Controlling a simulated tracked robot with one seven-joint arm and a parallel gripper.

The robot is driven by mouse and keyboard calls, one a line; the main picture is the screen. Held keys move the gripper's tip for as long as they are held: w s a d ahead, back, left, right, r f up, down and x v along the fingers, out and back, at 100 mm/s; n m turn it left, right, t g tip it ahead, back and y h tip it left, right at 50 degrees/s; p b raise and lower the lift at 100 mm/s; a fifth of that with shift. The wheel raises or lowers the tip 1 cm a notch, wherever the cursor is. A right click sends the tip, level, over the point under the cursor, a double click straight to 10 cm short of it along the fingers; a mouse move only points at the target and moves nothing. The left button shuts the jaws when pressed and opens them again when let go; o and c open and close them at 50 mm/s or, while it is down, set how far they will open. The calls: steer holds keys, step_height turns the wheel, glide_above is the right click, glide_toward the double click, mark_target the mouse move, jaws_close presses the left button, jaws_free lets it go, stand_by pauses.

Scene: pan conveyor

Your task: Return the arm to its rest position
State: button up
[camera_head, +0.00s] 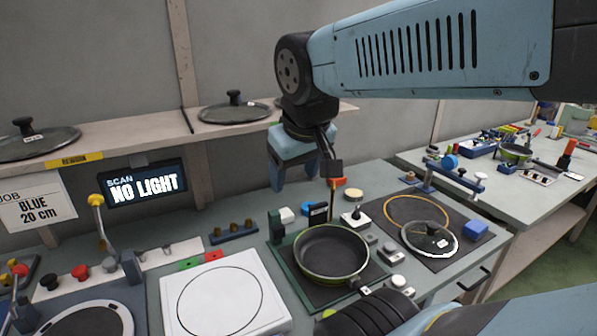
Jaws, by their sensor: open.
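My light-blue arm (430,50) reaches in from the upper right across the view. My gripper (304,182) hangs from its end, pointing down, with its fingers apart and nothing visible between them. It is above the back part of the bench, behind the green-rimmed pan (331,252). The pan sits on a dark square mat, and no lid is on it. A glass lid (431,237) with a black knob lies to the right on another dark mat.
A shelf (110,142) behind holds several glass lids. A sign reads NO LIGHT (146,184); a card (37,206) reads BLUE 20 cm. A white plate with a circle (221,296) is left of the pan. A second bench (535,185) at right holds tools and another pan.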

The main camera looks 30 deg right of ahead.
steer(key=shift+s+d+m+t+y, duration=0.15)
steer(key=shift+s+m+t+y, duration=0.2)
steer(key=shift+m, duration=0.35)
stand_by(0.8)
